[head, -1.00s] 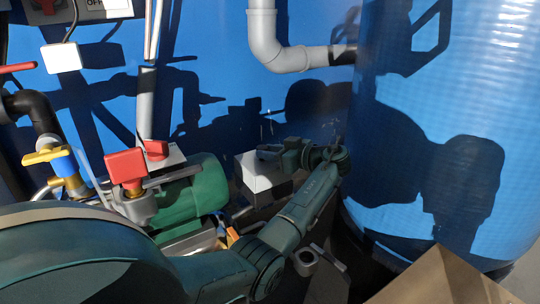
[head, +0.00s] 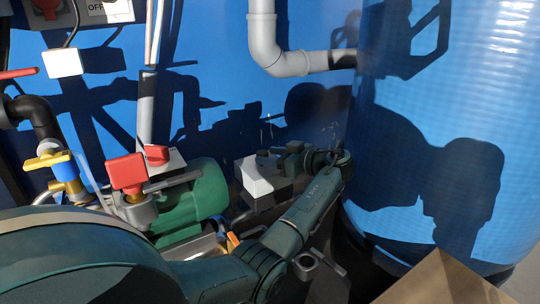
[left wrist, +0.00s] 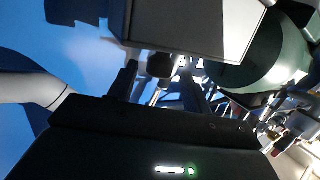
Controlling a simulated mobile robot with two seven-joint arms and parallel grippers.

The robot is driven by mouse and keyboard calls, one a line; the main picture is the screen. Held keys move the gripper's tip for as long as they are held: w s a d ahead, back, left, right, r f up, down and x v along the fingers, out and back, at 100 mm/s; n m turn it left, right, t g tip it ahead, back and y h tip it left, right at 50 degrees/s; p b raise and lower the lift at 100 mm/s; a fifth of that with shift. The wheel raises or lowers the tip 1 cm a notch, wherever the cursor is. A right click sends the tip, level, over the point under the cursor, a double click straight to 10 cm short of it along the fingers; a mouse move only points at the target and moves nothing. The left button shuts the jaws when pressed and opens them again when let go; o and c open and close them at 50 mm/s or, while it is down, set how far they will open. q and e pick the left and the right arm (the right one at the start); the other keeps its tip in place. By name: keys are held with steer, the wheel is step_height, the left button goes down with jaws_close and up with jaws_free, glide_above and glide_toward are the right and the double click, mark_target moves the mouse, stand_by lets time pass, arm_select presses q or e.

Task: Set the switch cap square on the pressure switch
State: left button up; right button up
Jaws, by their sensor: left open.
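A pale box-shaped cap (head: 262,178), which I take to be the switch cap, sits over a dark block behind the green pump. The dark part (head: 268,199) under it may be the pressure switch; shadow hides where they meet. My left gripper (head: 268,153) is at the cap's far upper edge, jaws apart. In the left wrist view the two dark fingers (left wrist: 157,84) are spread with a gap between them, and the grey box (left wrist: 185,25) is just beyond their tips. I cannot tell whether they touch it or whether it sits square. My right gripper is out of view.
A green pump (head: 192,200) and red-handled valve (head: 127,174) stand left of the cap. A blue tank (head: 420,130) rises close on the right. A grey pipe elbow (head: 272,55) hangs above. A brown box corner (head: 440,283) fills the lower right.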

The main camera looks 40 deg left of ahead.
arm_select(q)
steer(key=p+v, duration=0.2)
steer(key=v, duration=0.9)
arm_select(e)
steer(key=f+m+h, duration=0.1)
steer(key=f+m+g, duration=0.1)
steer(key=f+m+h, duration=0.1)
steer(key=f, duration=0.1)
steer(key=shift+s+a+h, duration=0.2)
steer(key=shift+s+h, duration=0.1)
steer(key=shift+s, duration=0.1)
arm_select(q)
steer(key=shift+d+r, duration=0.1)
steer(key=shift+r, duration=0.05)
